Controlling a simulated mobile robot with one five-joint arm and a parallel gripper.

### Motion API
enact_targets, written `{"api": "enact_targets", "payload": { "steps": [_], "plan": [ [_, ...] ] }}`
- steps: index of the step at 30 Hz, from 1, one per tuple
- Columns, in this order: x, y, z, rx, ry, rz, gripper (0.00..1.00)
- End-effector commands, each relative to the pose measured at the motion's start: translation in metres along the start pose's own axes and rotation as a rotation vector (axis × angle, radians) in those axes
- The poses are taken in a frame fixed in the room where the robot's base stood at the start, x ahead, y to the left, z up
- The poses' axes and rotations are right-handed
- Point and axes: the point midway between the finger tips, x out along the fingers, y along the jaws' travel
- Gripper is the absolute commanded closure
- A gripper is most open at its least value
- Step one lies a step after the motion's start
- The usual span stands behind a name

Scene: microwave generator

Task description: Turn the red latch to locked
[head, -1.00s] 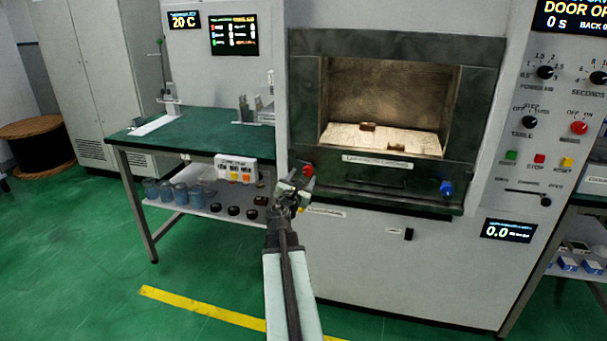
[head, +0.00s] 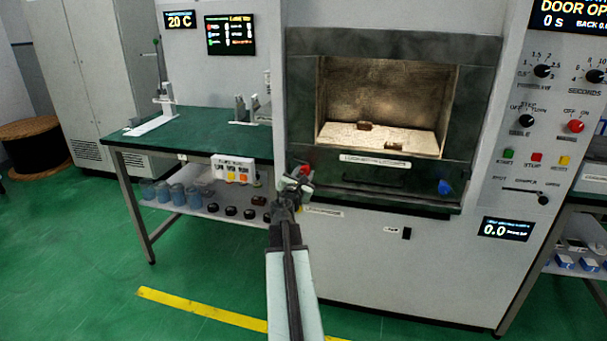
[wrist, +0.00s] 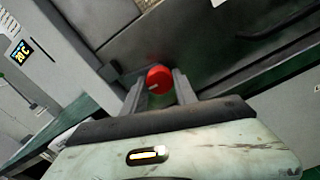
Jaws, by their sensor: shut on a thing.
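The red latch (head: 305,169) is a small round knob at the lower left of the microwave's open chamber front. In the wrist view the red latch (wrist: 159,80) sits between the two fingers, with a pale mark on its left side. My gripper (head: 298,178) is at the latch, and in the wrist view my gripper (wrist: 160,88) is shut on it. The fingers hide part of the latch's sides. A blue latch (head: 444,187) is at the lower right of the same front.
The chamber (head: 380,105) stands open with small brown blocks inside. A dark handle (head: 370,188) runs below its opening. A green-topped bench (head: 200,138) with a shelf of jars and knobs stands at left. A control panel is at right.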

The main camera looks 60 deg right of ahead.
Motion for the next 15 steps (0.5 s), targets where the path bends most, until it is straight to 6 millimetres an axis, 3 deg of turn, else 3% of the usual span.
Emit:
{"api": "enact_targets", "payload": {
  "steps": [15],
  "plan": [
    [-0.0027, 0.0032, -0.0015, 0.332, 0.003, 0.004, 1.0]
  ]
}}
